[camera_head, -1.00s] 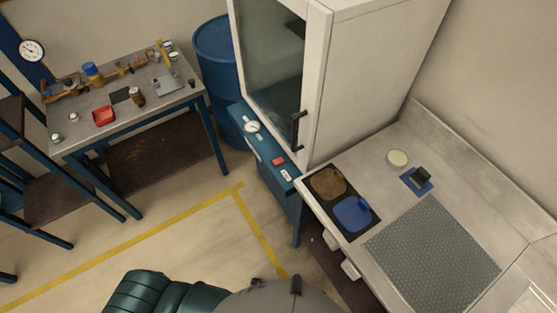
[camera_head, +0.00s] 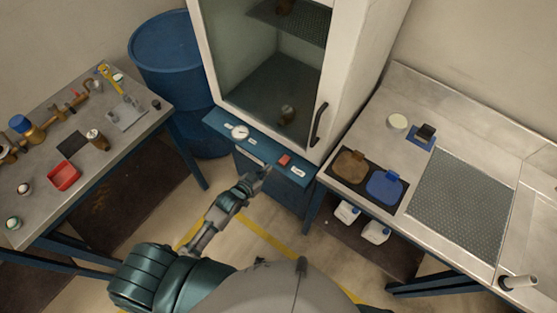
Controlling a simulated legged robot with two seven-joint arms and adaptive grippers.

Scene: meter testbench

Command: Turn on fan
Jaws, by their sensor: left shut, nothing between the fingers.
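No fan itself shows in view. A tall white cabinet (camera_head: 358,75) with a glass door stands on a blue base. The blue front panel (camera_head: 215,121) below the door carries a round white gauge (camera_head: 240,132), a red switch or button (camera_head: 284,160) and a small white plate (camera_head: 298,173). My left gripper (camera_head: 263,173) is shut and empty. It appears in front of the panel, just left of and below the red switch; whether it touches the panel I cannot tell. My right gripper is not in view.
A workbench (camera_head: 45,215) with valves and a red tray (camera_head: 64,176) stands at left, with a blue barrel (camera_head: 165,60) behind. At right a counter (camera_head: 385,85) holds brown and blue lidded openings (camera_head: 384,188) and a perforated mat (camera_head: 460,205). White jugs (camera_head: 375,232) stand below.

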